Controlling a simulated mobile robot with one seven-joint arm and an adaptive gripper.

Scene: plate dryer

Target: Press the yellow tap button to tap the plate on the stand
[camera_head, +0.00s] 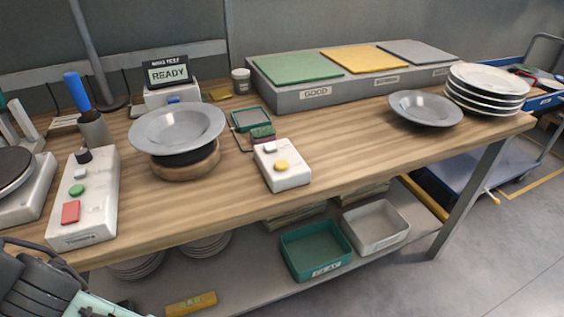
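The yellow button (281,166) sits on top of a small white control box (289,181), near the table's front middle. A grey switch is beside it on the box. A grey plate (178,127) rests level on a round stand (187,168) with a dark upper part and a wooden base, left of the box. A dark ribbed part of my arm or gripper (40,286) shows at the bottom left corner, in front of the table and well away from the yellow button. No fingertips can be made out, so its opening cannot be told.
A larger white box (100,205) with red and green buttons and a black knob stands at left. A READY sign (167,73) and small green device (252,119) stand behind. A grey platform (290,101) with coloured pads, a grey dish (425,108) and stacked plates (487,88) are right.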

